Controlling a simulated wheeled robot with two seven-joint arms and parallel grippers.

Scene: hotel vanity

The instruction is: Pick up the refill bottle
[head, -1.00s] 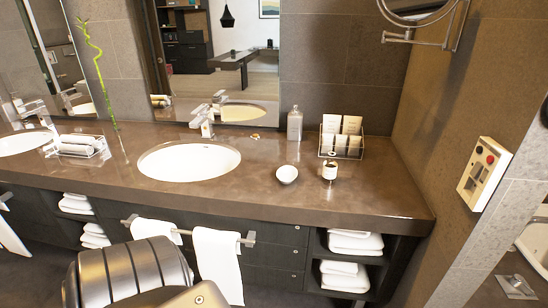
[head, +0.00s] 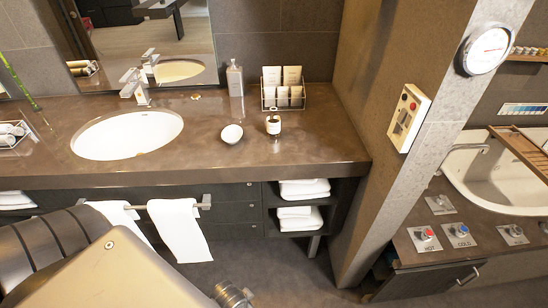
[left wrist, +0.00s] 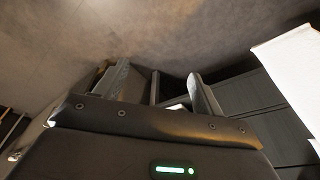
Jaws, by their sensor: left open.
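A tall grey bottle (head: 235,80) stands upright at the back of the brown vanity counter, near the mirror's right edge; it looks like the refill bottle. A small white jar with a dark top (head: 273,125) stands in front and to the right. My left arm fills the lower left of the head view, below and in front of the counter, its fingers not clearly seen there. In the left wrist view my left gripper (left wrist: 158,90) is open, with no bottle between its fingers. My right gripper is in neither view.
The sink (head: 127,135) is to the left. A towel (head: 180,230) hangs below the counter edge. A wall pillar (head: 425,110) bounds the right side.

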